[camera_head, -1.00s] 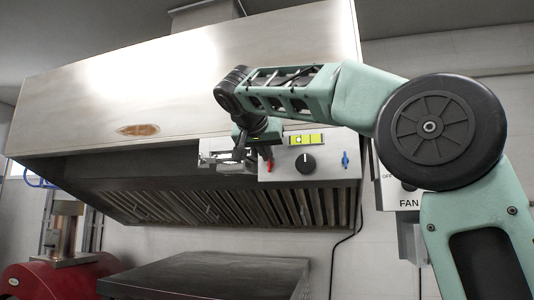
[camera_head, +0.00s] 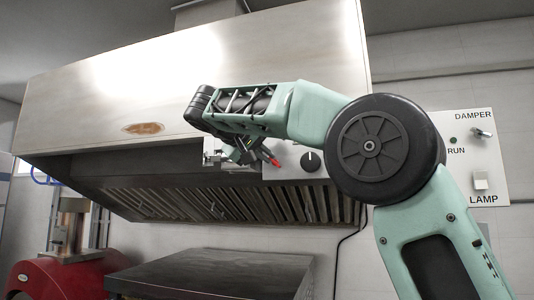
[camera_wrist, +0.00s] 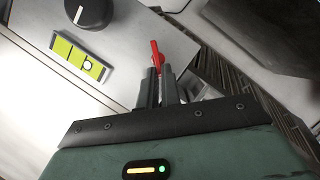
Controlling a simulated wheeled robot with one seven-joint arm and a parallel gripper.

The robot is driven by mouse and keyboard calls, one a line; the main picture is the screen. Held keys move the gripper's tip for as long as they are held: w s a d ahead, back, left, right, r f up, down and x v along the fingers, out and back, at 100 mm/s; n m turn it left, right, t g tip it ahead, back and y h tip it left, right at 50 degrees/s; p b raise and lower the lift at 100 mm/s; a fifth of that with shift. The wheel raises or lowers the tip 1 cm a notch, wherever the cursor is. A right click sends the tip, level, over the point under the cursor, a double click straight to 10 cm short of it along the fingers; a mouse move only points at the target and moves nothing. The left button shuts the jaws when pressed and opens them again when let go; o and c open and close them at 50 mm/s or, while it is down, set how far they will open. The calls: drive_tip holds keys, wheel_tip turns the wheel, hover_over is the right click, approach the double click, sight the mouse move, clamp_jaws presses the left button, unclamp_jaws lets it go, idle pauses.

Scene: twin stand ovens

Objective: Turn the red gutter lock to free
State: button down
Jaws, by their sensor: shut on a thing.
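The red gutter lock (camera_head: 273,160) is a small red lever on the grey control panel under the hood's front edge. In the head view it slants down to the right. In the wrist view the red lock (camera_wrist: 155,56) rises between the fingertips. My gripper (camera_head: 264,156) is shut on it, with the fingers angled across the panel. The gripper (camera_wrist: 159,76) covers the lower part of the lock in the wrist view. The lock's pivot and any position marks cannot be made out.
A black knob (camera_head: 310,160) sits right of the lock. A yellow-green level vial (camera_wrist: 80,57) shows in the wrist view. Hood filters (camera_head: 210,199) lie below, above a dark tabletop (camera_head: 215,272). A wall panel (camera_head: 480,150) with switches stands at right.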

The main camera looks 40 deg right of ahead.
drive_tip(key=shift+w+a+f+n+h+b, duration=0.1)
drive_tip(key=shift+f+n+h+b, duration=0.3)
drive_tip(key=shift+n, duration=0.75)
drive_tip(key=shift+w+a+f+n+h+b, duration=0.1)
drive_tip(key=shift+f+n+h+b, duration=0.15)
drive_tip(key=shift+n+h+b, duration=0.7)
drive_tip(key=shift+w+a+f+n+h, duration=0.1)
drive_tip(key=shift+f+n+h, duration=0.25)
drive_tip(key=shift+n, duration=1.05)
drive_tip(key=c, duration=1.6)
unclamp_jaws()
drive_tip(key=b+v, duration=0.3)
drive_tip(key=v, duration=1.4)
drive_tip(key=shift+w+a+r+b, duration=0.15)
drive_tip(key=shift+a+b, duration=0.1)
drive_tip(key=shift+b, duration=0.15)
